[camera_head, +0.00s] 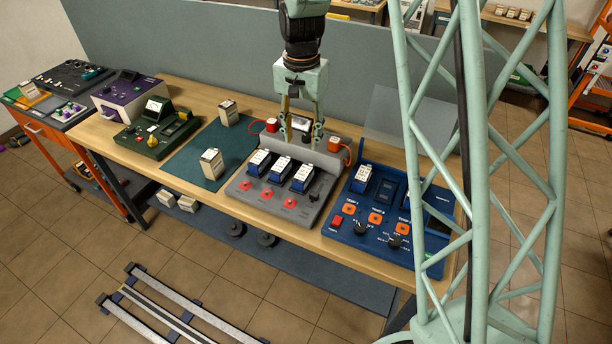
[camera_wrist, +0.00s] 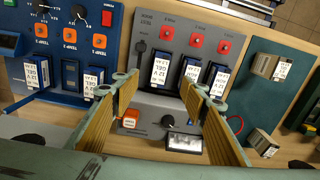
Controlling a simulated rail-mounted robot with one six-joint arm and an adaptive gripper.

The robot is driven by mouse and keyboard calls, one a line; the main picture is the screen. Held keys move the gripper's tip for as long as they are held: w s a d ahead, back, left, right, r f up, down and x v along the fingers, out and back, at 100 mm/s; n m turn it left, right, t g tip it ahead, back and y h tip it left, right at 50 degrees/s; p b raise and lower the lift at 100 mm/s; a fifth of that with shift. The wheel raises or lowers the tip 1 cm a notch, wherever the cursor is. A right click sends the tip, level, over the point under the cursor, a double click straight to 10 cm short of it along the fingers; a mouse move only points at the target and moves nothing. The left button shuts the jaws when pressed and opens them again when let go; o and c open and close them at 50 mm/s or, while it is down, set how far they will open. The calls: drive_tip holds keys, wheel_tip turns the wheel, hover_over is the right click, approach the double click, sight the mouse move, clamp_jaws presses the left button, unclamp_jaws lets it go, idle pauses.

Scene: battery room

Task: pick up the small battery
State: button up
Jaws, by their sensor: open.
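Several batteries are in view, and I cannot tell which one is called small. Three blue ones with white labels stand in a row in the grey charger (camera_head: 248,188): left (camera_head: 258,161), middle (camera_head: 281,168) and right (camera_head: 304,178). The right one also shows in the wrist view (camera_wrist: 161,72), in line with the gap between my fingers. Two beige ones, (camera_head: 228,112) and (camera_head: 212,163), stand on the green mat (camera_head: 185,160). My gripper (camera_head: 302,132) is open and empty above the charger's back part.
A green device (camera_head: 155,132) and a purple device (camera_head: 128,92) stand at the left. A grey partition (camera_head: 200,50) rises behind the bench. The mat has free room.

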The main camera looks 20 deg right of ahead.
hover_over(303, 173)
wheel_tip(303, 173, down, 4)
drive_tip(key=f, duration=0.1)
drive_tip(key=shift+w+r+m+p, duration=0.15)
drive_tip(key=shift+r+m+p, duration=0.1)
drive_tip(key=shift+m+p, duration=0.15)
drive_tip(key=shift+f, duration=4.3)
drive_tip(key=shift+d+f+p, duration=0.1)
drive_tip(key=shift+f+p, duration=0.35)
drive_tip(key=shift+f, duration=2.15)
drive_tip(key=shift+c, duration=0.3)
drive_tip(key=c, duration=1.2)
